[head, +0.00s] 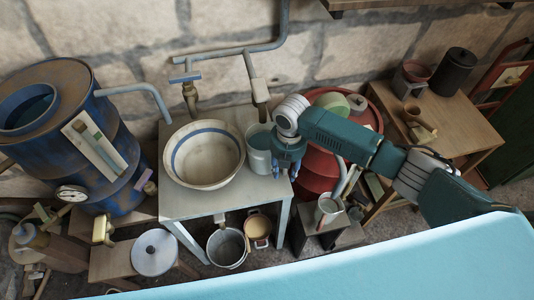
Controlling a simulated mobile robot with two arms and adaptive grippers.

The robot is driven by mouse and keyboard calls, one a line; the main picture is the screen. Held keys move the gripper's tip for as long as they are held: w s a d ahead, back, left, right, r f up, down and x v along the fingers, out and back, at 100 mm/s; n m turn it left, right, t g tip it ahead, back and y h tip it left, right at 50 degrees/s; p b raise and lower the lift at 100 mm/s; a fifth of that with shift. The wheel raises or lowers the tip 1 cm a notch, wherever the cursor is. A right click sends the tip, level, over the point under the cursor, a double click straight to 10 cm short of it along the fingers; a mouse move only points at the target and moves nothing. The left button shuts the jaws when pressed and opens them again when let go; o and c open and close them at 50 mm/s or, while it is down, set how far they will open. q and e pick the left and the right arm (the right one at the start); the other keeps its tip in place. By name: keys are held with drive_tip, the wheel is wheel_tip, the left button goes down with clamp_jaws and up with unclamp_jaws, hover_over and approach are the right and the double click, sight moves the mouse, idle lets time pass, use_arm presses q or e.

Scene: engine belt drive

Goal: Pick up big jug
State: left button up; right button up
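A pale grey-blue jug-like vessel (258,152) stands on the right part of the small table, beside the wide basin. I cannot be sure it is the big jug. My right gripper (286,172) points down at the right side of this vessel and partly covers it. Its two fingers look spread apart with a gap between them, and I see nothing held. Whether a finger touches the vessel is unclear. My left gripper is out of view.
A white basin (205,153) with a blue band fills most of the small table (187,207). Pipes and a tap (190,92) are behind it. A blue boiler (108,120) stands left. Red round containers (318,168) are close right. Buckets (227,247) stand below.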

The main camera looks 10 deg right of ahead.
clamp_jaws()
drive_tip(key=shift+w+r, duration=0.1)
drive_tip(key=shift+r, duration=0.05)
drive_tip(key=shift+r, duration=0.1)
drive_tip(key=shift+r+b, duration=0.5)
drive_tip(key=shift+r, duration=1.05)
drive_tip(key=s+b, duration=0.2)
drive_tip(key=s, duration=1.6)
drive_tip(key=shift+d, duration=0.25)
